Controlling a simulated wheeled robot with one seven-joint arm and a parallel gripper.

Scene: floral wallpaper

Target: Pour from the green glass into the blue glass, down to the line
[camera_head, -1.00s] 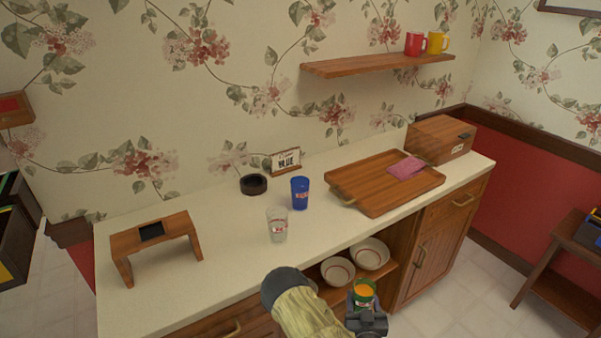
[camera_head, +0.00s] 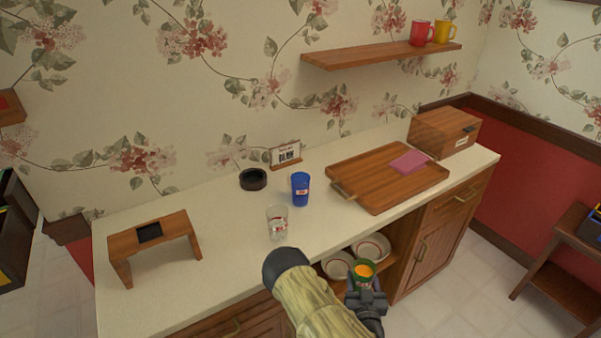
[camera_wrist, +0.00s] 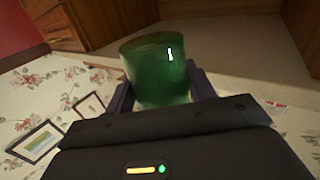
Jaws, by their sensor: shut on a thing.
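My gripper (camera_head: 367,296) is shut on the green glass (camera_head: 362,279), in front of the counter and below its top. The glass is upright or nearly so, with orange contents showing at its mouth. In the wrist view the green glass (camera_wrist: 158,70) sits between the two dark fingers; no line can be made out on it. The blue glass (camera_head: 300,190) stands upright on the counter, with a small white and red label on its side. Its inside cannot be made out. A gap lies between my gripper and the blue glass.
A clear glass (camera_head: 277,223) stands in front of the blue glass. A dark round dish (camera_head: 253,179) and a small sign (camera_head: 286,154) are behind. A wooden tray (camera_head: 375,193) with a pink cloth is to the right, a wooden stand (camera_head: 124,243) to the left. Bowls (camera_head: 337,265) fill the shelf below.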

